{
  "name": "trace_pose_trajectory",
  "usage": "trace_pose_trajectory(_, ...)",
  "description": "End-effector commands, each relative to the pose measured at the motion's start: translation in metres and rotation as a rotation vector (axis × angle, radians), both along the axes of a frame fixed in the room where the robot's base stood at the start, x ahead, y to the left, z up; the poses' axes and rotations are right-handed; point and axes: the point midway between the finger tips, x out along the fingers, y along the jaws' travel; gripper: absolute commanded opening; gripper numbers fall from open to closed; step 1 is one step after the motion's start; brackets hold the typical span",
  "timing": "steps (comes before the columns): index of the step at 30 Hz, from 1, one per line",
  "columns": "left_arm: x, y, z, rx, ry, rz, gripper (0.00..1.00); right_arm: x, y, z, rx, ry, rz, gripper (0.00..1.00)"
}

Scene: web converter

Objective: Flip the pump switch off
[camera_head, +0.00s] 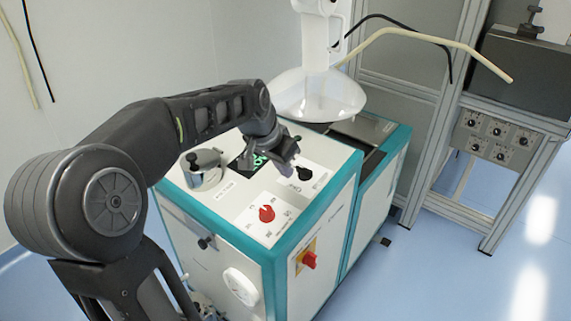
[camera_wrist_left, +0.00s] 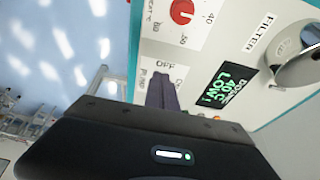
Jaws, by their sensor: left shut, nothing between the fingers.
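The pump switch's panel, with "OFF" and "PUMP" lettering, shows in the left wrist view; my left gripper's shut, empty fingers (camera_wrist_left: 162,92) cover the area just below that lettering. In the head view my left gripper (camera_head: 288,168) points down over the top of the white and teal machine (camera_head: 325,212). A small black switch (camera_head: 305,173) shows just right of the fingertips, with a dark patch beside it. I cannot tell whether the fingers touch it or which way it is set. My right gripper is not in view.
A red knob (camera_head: 266,213) sits nearer on the machine top, also in the left wrist view (camera_wrist_left: 182,11). A metal filter lid (camera_head: 203,165) and a green-lettered display (camera_wrist_left: 228,86) are close by. A red side switch (camera_head: 309,259) and a white funnel (camera_head: 318,96) stand near.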

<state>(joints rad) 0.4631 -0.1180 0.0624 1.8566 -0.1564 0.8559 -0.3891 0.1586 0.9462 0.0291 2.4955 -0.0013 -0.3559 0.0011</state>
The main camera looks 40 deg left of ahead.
Motion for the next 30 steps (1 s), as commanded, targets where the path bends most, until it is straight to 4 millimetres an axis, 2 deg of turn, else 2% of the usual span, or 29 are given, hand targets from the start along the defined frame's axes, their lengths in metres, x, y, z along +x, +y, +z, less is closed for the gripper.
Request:
trace_pose_trajectory(11,0.031,0.001,-0.068,-0.003,0.005,0.001,0.0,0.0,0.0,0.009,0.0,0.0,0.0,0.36)
trace_pose_trajectory(15,0.054,0.001,-0.062,-0.001,0.0,0.0,0.0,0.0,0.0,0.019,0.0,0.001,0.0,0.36)
trace_pose_trajectory(18,0.065,0.002,-0.061,-0.001,0.0,0.0,0.0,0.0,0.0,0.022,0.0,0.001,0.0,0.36)
trace_pose_trajectory(22,0.071,0.002,-0.061,0.0,0.0,0.001,0.0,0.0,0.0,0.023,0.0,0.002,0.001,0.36)
trace_pose_trajectory(30,0.072,0.002,-0.061,0.0,0.0,0.001,0.0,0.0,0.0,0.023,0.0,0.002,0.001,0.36)
